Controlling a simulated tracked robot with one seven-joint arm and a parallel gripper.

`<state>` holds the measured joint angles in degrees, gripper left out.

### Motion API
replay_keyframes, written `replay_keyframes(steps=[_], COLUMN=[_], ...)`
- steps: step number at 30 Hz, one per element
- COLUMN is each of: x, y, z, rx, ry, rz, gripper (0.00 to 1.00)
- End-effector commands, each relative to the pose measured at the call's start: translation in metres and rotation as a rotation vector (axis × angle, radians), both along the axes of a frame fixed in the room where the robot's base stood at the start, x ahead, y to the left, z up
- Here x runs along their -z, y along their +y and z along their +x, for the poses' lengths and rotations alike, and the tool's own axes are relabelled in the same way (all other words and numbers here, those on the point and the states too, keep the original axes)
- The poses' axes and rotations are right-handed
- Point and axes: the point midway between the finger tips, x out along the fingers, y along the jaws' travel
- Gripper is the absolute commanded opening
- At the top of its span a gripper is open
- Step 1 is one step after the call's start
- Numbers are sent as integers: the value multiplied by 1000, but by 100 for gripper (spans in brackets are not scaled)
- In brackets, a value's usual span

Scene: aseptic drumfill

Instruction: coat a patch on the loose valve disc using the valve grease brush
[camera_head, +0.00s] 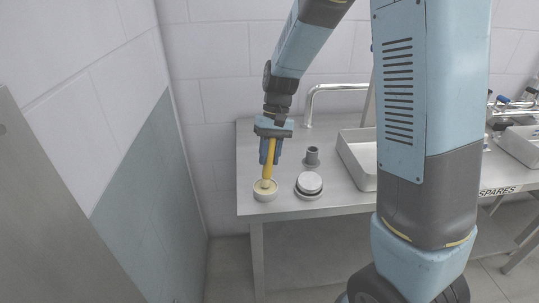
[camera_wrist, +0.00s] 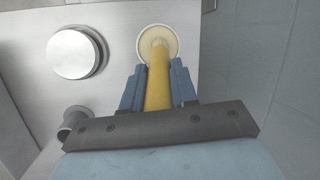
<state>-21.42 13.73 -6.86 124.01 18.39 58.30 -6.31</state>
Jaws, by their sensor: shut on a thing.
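My gripper (camera_head: 269,155) is shut on the yellow handle of the valve grease brush (camera_head: 267,172). The brush points down, and its tip is in or just over a shallow round pot (camera_head: 265,196) with pale yellow content. In the wrist view the brush (camera_wrist: 158,82) runs between the fingers (camera_wrist: 158,88) to the pot (camera_wrist: 145,34); whether its bristles touch the content is hidden. The loose valve disc (camera_head: 309,183), a round silvery disc with a dark edge, lies to the right of the pot. It also shows in the wrist view (camera_wrist: 74,53). Its upper face looks plain.
A grey cup-like holder (camera_head: 312,156) stands behind the disc on the steel table (camera_head: 262,216). A sink basin (camera_head: 347,160) and a tap (camera_head: 309,100) are behind and right. A wall is close on the left. The table between pot and disc is clear.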

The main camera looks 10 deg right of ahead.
Motion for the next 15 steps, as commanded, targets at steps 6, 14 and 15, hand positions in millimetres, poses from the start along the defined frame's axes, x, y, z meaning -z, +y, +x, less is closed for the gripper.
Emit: replay_keyframes(steps=[6, 14, 15], x=[-8, -25, -28], y=[0, 0, 0], z=[0, 0, 0], rx=[0, 0, 0], ry=[1, -1, 0], rz=[-1, 0, 0], gripper=[0, 0, 0])
